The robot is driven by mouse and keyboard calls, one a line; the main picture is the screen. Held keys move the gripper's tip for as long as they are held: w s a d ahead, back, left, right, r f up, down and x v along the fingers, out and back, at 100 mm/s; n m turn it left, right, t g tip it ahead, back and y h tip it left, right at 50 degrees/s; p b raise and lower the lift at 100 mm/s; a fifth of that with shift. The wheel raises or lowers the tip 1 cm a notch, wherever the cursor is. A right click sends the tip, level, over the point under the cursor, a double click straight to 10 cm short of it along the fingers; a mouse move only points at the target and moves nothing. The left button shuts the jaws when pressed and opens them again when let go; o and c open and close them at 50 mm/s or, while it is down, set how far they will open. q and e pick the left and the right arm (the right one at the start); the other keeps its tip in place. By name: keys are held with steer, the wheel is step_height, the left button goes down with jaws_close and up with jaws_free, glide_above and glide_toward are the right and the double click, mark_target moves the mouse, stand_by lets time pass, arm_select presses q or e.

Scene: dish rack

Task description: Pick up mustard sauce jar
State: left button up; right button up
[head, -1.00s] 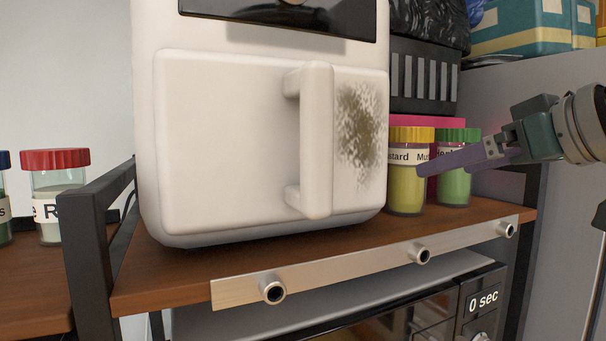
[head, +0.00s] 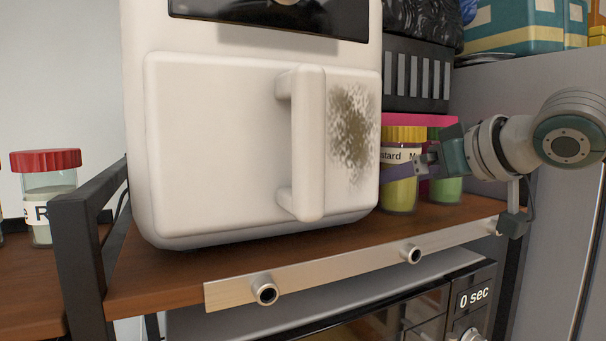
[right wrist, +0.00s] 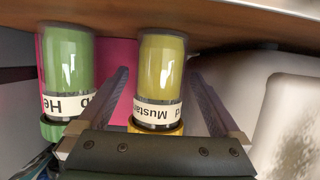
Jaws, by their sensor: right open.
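The mustard sauce jar (head: 399,197) has a yellow lid and a white label, and stands upright on the wooden shelf just right of the white appliance. In the right wrist view the mustard jar (right wrist: 160,62) appears upside down between the two fingers. My right gripper (right wrist: 158,74) is open, with one finger on each side of the jar; contact cannot be told. In the head view one purple finger of my right gripper (head: 398,172) crosses the front of the jar; the other finger is hidden. My left gripper is not in view.
A green jar (head: 446,190) stands close right of the mustard jar, with a pink thing (head: 428,120) behind them. The white appliance (head: 225,150) closes off the left side. The shelf (head: 185,265) has a metal hook rail (head: 340,270) along its front edge.

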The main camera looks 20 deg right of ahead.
steer(key=shift+x, duration=0.85)
jaws_close()
